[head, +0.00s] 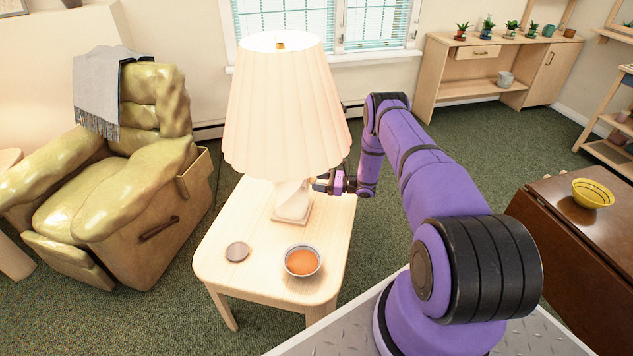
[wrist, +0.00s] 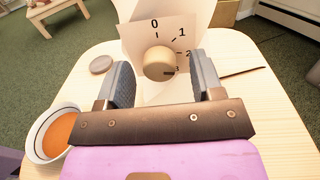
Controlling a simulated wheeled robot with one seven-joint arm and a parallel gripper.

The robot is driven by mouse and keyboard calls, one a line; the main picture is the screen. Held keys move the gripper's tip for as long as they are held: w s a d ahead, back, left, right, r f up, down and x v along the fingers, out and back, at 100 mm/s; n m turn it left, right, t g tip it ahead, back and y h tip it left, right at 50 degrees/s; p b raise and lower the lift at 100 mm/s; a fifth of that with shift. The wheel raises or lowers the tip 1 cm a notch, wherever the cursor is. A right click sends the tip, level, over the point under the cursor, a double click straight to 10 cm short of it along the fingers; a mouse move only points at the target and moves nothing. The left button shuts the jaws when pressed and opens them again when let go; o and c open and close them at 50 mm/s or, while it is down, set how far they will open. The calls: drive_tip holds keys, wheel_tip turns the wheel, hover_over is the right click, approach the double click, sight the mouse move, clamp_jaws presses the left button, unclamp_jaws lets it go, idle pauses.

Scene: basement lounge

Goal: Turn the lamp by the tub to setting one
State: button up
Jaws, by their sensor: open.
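The table lamp has a pleated cream shade (head: 283,105) and a pale twisted base (head: 292,200) on a light wood side table (head: 215,262). In the wrist view its round wooden knob (wrist: 157,61) sits on a plate (wrist: 135,42) marked 0, 1, 2 and 3. The dark mark on the knob points toward 3. My gripper (head: 322,184) is at the right side of the lamp base. In the wrist view my gripper (wrist: 160,73) is open, its fingers on either side of the knob, with gaps showing. A bowl-like tub of orange contents (head: 302,262) stands at the table's front.
A round brown coaster-like disc (head: 237,252) lies left of the tub. A green armchair (head: 110,180) stands left of the table. A dark wooden table (head: 560,235) with a yellow bowl (head: 592,193) is at the right.

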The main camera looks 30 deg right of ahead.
drive_tip(key=shift+w+a, duration=0.4)
drive_tip(key=c, duration=0.9)
drive_tip(key=shift+n, duration=0.4)
drive_tip(key=n, duration=0.8)
drive_tip(key=shift+s+n+h, duration=0.15)
drive_tip(key=shift+n+h, duration=0.15)
